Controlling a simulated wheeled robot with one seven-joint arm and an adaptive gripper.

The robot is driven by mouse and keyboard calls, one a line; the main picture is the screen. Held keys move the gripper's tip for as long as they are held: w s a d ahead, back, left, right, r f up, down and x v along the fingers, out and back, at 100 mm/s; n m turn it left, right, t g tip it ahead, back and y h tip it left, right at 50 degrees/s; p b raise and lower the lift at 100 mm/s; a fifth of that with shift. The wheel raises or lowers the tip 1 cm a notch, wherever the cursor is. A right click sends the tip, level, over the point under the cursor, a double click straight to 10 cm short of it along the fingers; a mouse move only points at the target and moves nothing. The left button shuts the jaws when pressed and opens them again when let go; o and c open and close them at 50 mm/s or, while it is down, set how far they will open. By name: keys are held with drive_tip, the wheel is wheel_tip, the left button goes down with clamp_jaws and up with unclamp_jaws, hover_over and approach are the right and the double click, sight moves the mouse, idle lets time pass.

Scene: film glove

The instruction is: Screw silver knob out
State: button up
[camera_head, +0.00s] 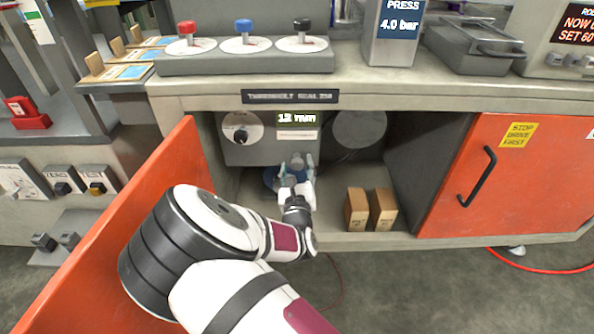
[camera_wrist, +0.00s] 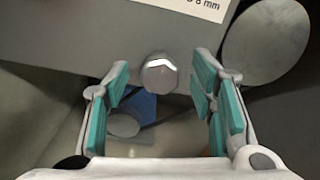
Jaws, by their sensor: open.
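The silver knob (camera_wrist: 159,74) shows in the wrist view as a bright round-ended piece at the lower edge of the grey unit (camera_wrist: 100,35). My gripper (camera_wrist: 160,98) is open, with one teal-padded finger to the left of the knob and one to the right. Gaps show on both sides, and neither pad appears to touch it. In the head view my gripper (camera_head: 297,168) reaches into the open cabinet, just below the grey unit's display. There the knob (camera_head: 297,160) is small and partly hidden between the fingers.
An orange door (camera_head: 130,225) stands open at the left, close beside my arm. Two brown boxes (camera_head: 356,209) stand on the cabinet floor to the right. A grey disc (camera_head: 359,129) is at the back. A dial (camera_head: 242,128) is on the unit's left. A blue object (camera_wrist: 135,105) lies below the knob.

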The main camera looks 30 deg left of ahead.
drive_tip(key=shift+w+a, duration=0.15)
drive_tip(key=shift+w, duration=0.1)
drive_tip(key=c, duration=1.1)
drive_tip(key=shift+c, duration=0.4)
